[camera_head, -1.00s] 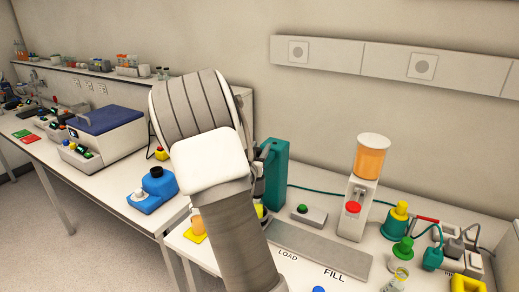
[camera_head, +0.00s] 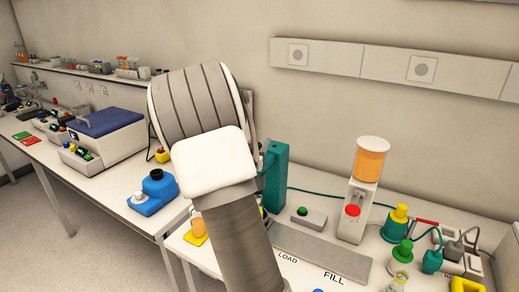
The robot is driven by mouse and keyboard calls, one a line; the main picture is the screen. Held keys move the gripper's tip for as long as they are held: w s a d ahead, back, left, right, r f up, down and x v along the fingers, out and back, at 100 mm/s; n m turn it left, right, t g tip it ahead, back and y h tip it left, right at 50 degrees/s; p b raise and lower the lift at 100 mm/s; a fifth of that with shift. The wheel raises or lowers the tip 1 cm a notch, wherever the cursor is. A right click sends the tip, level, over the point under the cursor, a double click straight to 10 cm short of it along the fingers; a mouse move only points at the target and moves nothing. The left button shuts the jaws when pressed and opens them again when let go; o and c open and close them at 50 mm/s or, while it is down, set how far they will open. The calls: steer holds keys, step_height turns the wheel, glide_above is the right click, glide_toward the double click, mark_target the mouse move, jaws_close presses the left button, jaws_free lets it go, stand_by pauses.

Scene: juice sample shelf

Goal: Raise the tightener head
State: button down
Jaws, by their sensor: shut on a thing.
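The tightener is a teal upright column (camera_head: 277,178) at the back of the near bench, just right of my arm. A slanted teal part at its left edge, apparently its head (camera_head: 268,158), shows only in part. My large grey and white arm stands in front of it. Only a dark sliver of my gripper (camera_head: 261,162) shows between my arm and the column. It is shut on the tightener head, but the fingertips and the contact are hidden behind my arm.
A yellow-based orange cup (camera_head: 197,229) is left of my arm. A blue device (camera_head: 153,192) stands on the far bench.

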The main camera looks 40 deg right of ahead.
steer(key=c, duration=0.6)
jaws_free()
steer(key=shift+r, duration=0.4)
steer(key=shift+o, duration=0.7)
steer(key=shift+f, duration=0.15)
steer(key=shift+s+a+f, duration=0.1)
steer(key=shift+s+a, duration=0.15)
steer(key=shift+a, duration=0.25)
steer(key=b+v, duration=0.2)
steer(key=v, duration=1.4)
steer(key=shift+s, duration=0.15)
steer(key=shift+f, duration=0.1)
